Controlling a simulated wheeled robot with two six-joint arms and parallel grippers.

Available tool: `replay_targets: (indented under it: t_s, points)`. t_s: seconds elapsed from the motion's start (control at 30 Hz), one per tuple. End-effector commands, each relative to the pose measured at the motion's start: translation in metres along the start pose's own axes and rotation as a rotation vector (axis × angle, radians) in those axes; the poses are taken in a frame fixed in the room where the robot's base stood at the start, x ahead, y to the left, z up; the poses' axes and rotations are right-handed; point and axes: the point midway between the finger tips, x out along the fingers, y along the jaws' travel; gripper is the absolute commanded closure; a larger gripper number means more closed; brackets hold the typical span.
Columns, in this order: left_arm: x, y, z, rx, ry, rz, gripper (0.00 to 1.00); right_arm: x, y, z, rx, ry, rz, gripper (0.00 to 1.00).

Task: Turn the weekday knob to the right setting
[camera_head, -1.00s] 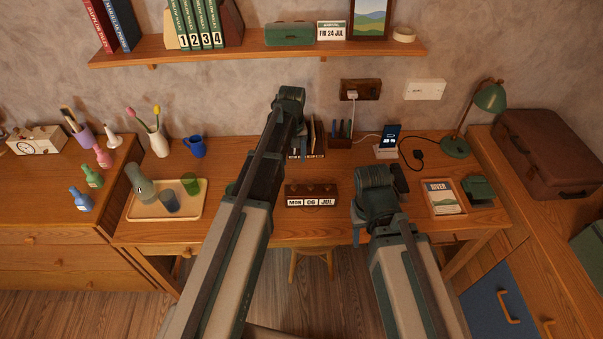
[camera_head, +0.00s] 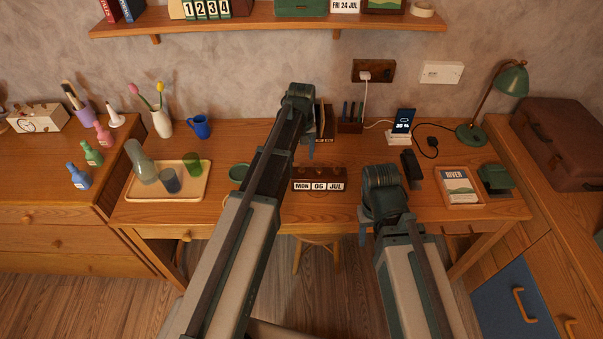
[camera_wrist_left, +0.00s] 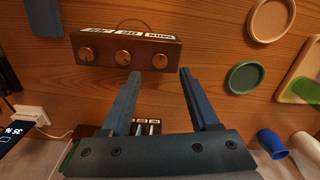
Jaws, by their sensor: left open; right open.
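The brown wooden calendar block (camera_head: 319,173) stands on the desk and reads MON 06 JUL. In the left wrist view it appears upside down, with three round wooden knobs; the weekday knob (camera_wrist_left: 160,61) is at the right end, on the side of the MON card. My left gripper (camera_wrist_left: 159,75) is open and empty, its fingertips pointing toward that knob, one on each side of its line in the picture; I see no contact. In the head view its finger (camera_head: 311,150) shows behind the block. My right gripper (camera_head: 363,238) is low at the desk's front edge, fingers mostly hidden.
A card on the shelf (camera_head: 345,6) reads FRI 24 JUL. A green dish (camera_head: 238,172) and a tray (camera_head: 143,213) with glasses lie left of the block. A phone on a stand (camera_head: 402,125), a black object (camera_head: 411,165) and a book tray (camera_head: 484,202) are to the right.

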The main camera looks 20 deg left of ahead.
Motion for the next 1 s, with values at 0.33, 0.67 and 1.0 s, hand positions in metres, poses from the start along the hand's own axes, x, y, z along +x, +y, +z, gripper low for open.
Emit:
replay_targets:
  t_s: [0.33,0.67,1.0]
  points:
    - [0.052,0.000,0.000,0.000,0.000,0.000,0.38,0.051,-0.005,-0.003,0.000,0.000,0.000,0.50]
    - [0.057,0.000,0.000,0.000,0.000,0.000,0.38,0.057,-0.005,-0.003,0.000,0.000,0.000,0.50]
    - [0.057,0.000,0.000,0.000,0.000,0.000,0.81,0.057,-0.005,-0.003,0.000,0.000,0.000,0.50]
